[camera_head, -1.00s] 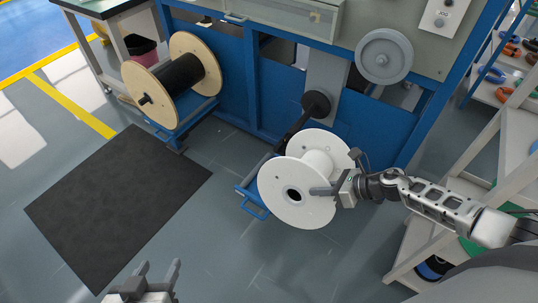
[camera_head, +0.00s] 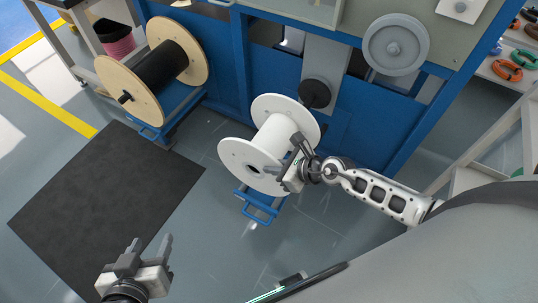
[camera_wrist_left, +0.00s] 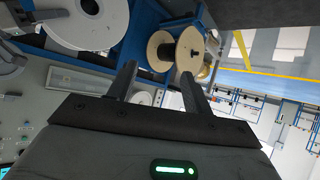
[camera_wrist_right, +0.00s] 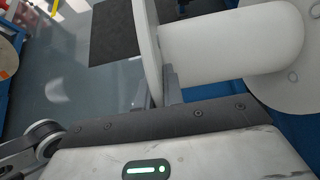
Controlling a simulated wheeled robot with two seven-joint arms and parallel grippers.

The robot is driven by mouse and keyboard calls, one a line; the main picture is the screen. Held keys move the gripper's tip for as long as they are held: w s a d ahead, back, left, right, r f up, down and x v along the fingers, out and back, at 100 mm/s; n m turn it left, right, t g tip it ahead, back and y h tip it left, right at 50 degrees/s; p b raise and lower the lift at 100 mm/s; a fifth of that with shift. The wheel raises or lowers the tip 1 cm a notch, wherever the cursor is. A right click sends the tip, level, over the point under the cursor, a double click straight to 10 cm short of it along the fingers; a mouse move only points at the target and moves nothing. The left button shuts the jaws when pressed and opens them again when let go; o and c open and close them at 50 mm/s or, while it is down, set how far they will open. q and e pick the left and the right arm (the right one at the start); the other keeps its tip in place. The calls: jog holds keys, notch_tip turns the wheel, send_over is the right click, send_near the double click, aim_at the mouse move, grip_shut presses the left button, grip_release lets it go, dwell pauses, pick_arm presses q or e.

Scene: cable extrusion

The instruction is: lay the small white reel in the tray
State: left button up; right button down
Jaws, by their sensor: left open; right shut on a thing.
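The white reel (camera_head: 262,146) has two wide flanges and a thick bare core. It stands on edge in front of the blue machine. My right gripper (camera_head: 285,160) is shut on the near flange's rim. The right wrist view shows that flange (camera_wrist_right: 150,40) between the fingers and the core (camera_wrist_right: 230,45) beyond. A blue tray-like carrier (camera_head: 259,201) with a handle sits below the reel, partly hidden by it. I cannot tell whether reel and carrier touch. My left gripper (camera_head: 151,243) is open and empty over the floor at lower left; its fingers show in the left wrist view (camera_wrist_left: 158,75).
A wooden reel with black cable (camera_head: 160,68) stands on another blue carrier at the left. A black mat (camera_head: 105,200) lies on the floor. The blue machine (camera_head: 340,140) with a grey wheel (camera_head: 395,45) blocks the back. Shelves (camera_head: 500,125) stand at the right.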

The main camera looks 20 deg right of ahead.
aim_at(273, 185)
jog(key=shift+w, duration=0.15)
jog(key=shift+f+b, duration=0.75)
jog(key=shift+b, duration=0.2)
jog(key=shift+f+b, duration=0.6)
notch_tip(273, 185, down, 2)
jog(key=shift+f+b, duration=0.1)
jog(key=shift+b, duration=1.05)
notch_tip(273, 185, down, 2)
jog(key=shift+f+b, duration=0.1)
jog(key=shift+b, duration=1.1)
jog(key=shift+f+b, duration=0.85)
jog(key=shift+f, duration=0.1)
pick_arm(q)
jog(key=f, duration=0.2)
jog(key=f+t, duration=0.1)
jog(key=shift+d+f+h, duration=0.3)
jog(key=shift+d+f, duration=0.1)
jog(key=shift+s, duration=0.1)
pick_arm(e)
jog(key=shift+f, duration=0.1)
jog(key=shift+s+f, duration=0.25)
jog(key=shift+f, duration=0.1)
